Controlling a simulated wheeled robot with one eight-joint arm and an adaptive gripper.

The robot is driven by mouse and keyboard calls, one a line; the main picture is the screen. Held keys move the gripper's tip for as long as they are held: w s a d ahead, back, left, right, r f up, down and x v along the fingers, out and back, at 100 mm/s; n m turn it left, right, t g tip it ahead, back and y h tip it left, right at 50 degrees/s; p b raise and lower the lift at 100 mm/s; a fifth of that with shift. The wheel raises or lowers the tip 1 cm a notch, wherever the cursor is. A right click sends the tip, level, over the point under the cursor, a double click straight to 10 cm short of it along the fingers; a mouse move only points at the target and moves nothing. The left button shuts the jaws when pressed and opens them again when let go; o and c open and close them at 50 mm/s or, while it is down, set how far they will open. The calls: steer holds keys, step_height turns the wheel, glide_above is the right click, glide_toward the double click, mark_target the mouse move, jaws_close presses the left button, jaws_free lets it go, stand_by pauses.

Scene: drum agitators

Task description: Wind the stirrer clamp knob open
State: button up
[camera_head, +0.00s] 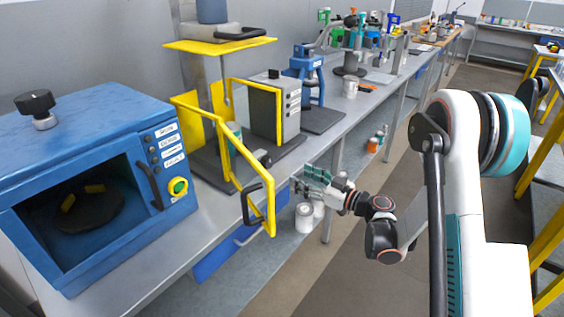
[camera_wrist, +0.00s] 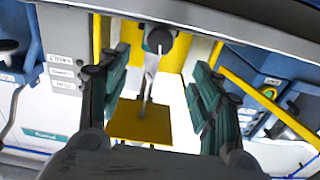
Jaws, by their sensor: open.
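The stirrer stands on the bench in the middle of the head view, with a yellow top plate (camera_head: 220,46), a thin shaft and a yellow guard frame (camera_head: 268,190). In the wrist view a dark round knob (camera_wrist: 160,40) with a pale mark shows beyond my fingers, above the shaft and a yellow plate (camera_wrist: 140,122). I cannot tell for sure that it is the clamp knob. My gripper (camera_head: 303,183) is at the bench's front edge, right of the guard frame. In the wrist view my gripper (camera_wrist: 156,75) has its teal fingers wide apart, with nothing between them.
A blue machine (camera_head: 95,120) with a black top knob fills the left. A grey control box (camera_head: 277,110) stands behind the guard. The yellow guard frame with its black handle (camera_head: 252,203) juts over the bench edge near my gripper. Open floor lies right of the bench.

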mark_target(270, 163)
steer(key=b+x, duration=0.3)
steer(key=x, duration=0.9)
steer(key=shift+c, duration=0.5)
steer(key=c, duration=1)
